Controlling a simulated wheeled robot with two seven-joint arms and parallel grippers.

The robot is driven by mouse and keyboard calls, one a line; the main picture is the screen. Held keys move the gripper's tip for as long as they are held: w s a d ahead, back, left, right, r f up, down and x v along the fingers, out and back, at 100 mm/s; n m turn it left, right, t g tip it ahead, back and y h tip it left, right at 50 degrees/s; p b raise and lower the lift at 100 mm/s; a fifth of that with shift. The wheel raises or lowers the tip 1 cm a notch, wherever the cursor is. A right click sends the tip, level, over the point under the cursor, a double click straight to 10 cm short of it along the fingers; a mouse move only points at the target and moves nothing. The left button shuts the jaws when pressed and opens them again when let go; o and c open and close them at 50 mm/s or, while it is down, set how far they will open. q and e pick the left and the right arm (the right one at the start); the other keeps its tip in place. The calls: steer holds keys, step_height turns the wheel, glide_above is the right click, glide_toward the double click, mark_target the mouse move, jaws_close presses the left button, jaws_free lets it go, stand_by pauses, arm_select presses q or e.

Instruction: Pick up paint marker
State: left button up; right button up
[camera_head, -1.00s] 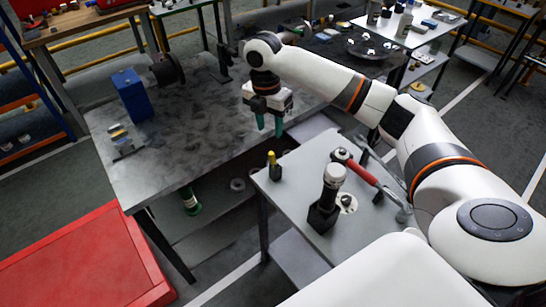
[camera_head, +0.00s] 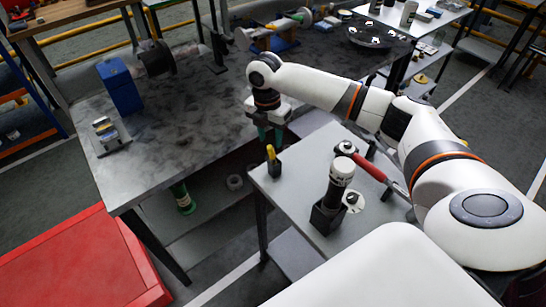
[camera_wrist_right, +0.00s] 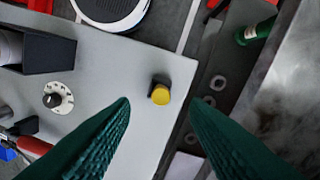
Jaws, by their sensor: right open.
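The paint marker (camera_head: 271,153) has a yellow top and stands upright in a small black holder (camera_head: 275,169) near the left corner of the grey side table (camera_head: 300,190). My right gripper (camera_head: 270,137) is above and just behind it, with its green fingers pointing down. In the right wrist view the marker's yellow cap (camera_wrist_right: 161,97) shows from above. It appears between the two open fingertips (camera_wrist_right: 160,108), with nothing gripped. The marker's lower part is hidden in the holder. My left gripper is not in view.
A black-and-white cylinder (camera_head: 339,182) stands in a black holder on the side table. A red-handled tool (camera_head: 365,167) and a round white dial (camera_head: 353,201) are close by. The large metal workbench (camera_head: 180,120) is to the left, with a blue box (camera_head: 120,86) on it.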

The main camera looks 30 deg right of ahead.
mark_target(271, 146)
steer(key=shift+d+f, duration=0.1)
steer(key=shift+f, duration=0.6)
steer(key=shift+s+f+p, duration=0.2)
steer(key=shift+f+p, duration=0.45)
steer(key=shift+f, duration=1.7)
jaws_close()
step_height(271, 146, up, 10)
steer(key=shift+r+b, duration=0.1)
steer(key=shift+b, duration=0.55)
